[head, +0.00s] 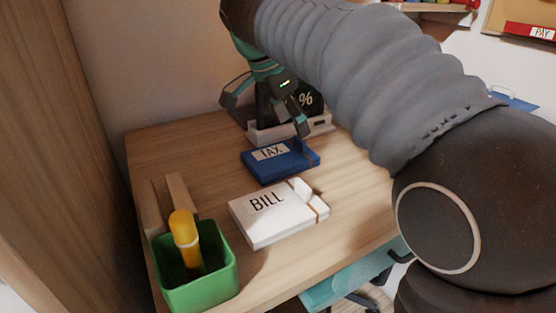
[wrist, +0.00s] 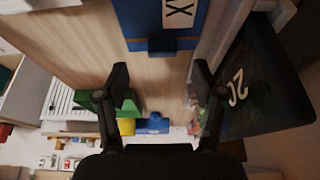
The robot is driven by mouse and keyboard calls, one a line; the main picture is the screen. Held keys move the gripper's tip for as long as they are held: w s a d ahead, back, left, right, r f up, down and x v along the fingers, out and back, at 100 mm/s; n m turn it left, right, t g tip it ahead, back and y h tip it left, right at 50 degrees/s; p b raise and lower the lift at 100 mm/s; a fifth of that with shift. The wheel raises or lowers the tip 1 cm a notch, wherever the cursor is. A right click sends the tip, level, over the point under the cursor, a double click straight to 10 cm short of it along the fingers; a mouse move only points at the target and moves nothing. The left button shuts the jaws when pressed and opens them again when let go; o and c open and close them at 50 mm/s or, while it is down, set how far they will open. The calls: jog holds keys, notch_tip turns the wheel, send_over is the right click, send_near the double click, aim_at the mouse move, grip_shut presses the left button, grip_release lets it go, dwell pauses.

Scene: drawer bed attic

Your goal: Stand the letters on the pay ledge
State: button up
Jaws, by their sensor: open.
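The white letter marked BILL (head: 262,222) lies flat on the desk. Behind it lies the blue letter marked TAX (head: 262,168), which also shows at the top of the wrist view (wrist: 140,22). A black piece marked % (head: 304,92) stands upright in a pale holder (head: 320,125) at the back; it looks like the dark panel at the right of the wrist view (wrist: 245,85). My gripper (head: 266,112) is open, just above and behind the blue letter and in front of the black piece. Its spread fingers (wrist: 160,85) have nothing between them. A red PAY sign (head: 530,32) is at the upper right.
A green cup (head: 200,285) with a yellow object (head: 184,235) stands at the desk's front left corner. The wooden desk (head: 165,150) meets walls at the back and left. A teal chair (head: 345,280) is below its right edge.

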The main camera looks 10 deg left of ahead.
aim_at(298, 140)
jog(key=shift+x, duration=2.25)
jog(key=shift+s+a+f, duration=0.1)
jog(key=shift+a, duration=0.1)
grip_shut()
